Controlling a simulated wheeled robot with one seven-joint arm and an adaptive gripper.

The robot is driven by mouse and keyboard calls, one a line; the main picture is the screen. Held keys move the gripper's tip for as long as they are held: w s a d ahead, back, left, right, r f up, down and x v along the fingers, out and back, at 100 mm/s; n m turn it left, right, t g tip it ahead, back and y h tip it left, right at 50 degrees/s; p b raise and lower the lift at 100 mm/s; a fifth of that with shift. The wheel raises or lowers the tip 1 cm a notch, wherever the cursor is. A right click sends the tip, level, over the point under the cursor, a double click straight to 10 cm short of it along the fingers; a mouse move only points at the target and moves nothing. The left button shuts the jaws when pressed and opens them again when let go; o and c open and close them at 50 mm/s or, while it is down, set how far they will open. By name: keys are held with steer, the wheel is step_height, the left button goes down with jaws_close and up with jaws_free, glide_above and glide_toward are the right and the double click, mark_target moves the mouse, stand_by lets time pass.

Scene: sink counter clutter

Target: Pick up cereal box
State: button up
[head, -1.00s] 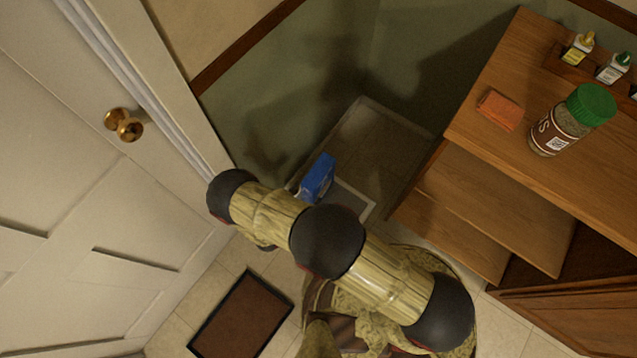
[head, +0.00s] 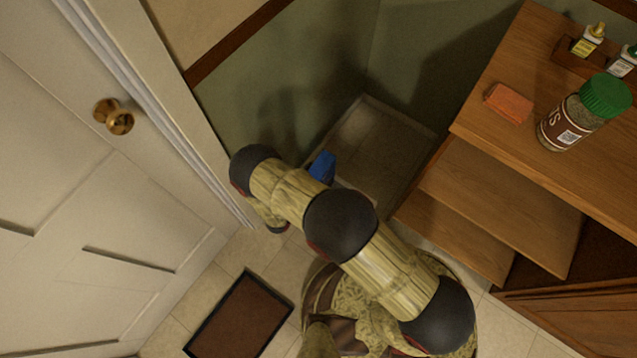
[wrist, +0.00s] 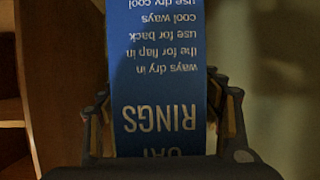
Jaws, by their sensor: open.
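The cereal box is blue with pale printed text, upside down in the wrist view (wrist: 158,75), where it fills the middle of the picture. In the head view the cereal box (head: 322,167) stands low by the wall, mostly hidden behind my arm. My gripper (wrist: 165,115) is open in the wrist view, with one finger on each side of the box. I cannot tell whether either finger touches it. In the head view my arm hides the gripper.
A wooden shelf unit (head: 505,200) is at the right. On its top are an orange block (head: 508,103), a green-lidded jar (head: 580,115) and small bottles (head: 589,40). A white door (head: 90,190) is at the left. A brown mat (head: 240,320) lies on the floor.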

steer(key=c, duration=0.3)
jaws_close()
stand_by(0.7)
